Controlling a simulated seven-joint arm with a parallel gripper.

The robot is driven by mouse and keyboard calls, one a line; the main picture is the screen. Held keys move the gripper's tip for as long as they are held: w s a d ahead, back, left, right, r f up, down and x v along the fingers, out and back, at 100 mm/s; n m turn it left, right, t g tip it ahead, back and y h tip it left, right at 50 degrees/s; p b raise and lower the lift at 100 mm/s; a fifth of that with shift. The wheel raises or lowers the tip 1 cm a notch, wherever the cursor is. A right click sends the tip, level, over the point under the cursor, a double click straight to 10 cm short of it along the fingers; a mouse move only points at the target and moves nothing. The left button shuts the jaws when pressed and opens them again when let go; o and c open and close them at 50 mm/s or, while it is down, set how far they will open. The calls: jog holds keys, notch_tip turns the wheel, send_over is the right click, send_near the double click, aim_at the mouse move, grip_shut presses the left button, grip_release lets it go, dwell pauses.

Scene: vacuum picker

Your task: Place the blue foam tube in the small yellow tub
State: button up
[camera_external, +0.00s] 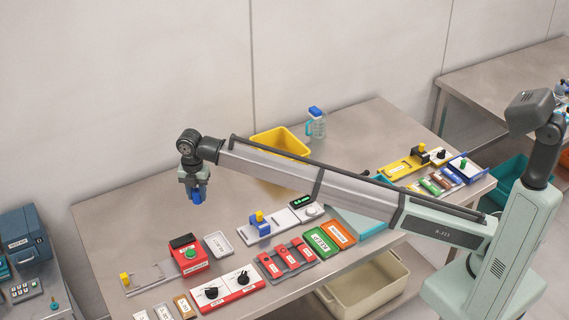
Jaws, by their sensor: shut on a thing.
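My gripper (195,183) hangs pointing down above the left part of the table. It is shut on the blue foam tube (198,196), which shows as a small blue shape below the fingers. The fingers hide part of the tube, and it appears clear of the table. The small yellow tub (265,138) stands at the back of the table, to the right of my gripper. I cannot see the tub's floor fully.
A clear jug with a blue lid (317,124) stands right of the tub. A red box with a green button (188,256) and a grey tray (219,244) lie in front of my gripper. Several switch panels and labelled blocks line the front edge. The table's back left is bare.

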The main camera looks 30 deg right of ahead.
jog(key=w+d+m, duration=0.2)
jog(key=w+d, duration=0.7)
jog(key=d, duration=0.1)
send_over(280, 154)
jog(key=s+a, duration=0.3)
jog(key=s, duration=0.2)
jog(key=shift+n, duration=0.3)
jog(key=shift+w+f, duration=0.2)
jog(key=shift+f, duration=4.4)
jog(key=shift+f, duration=0.1)
jog(key=o, duration=1)
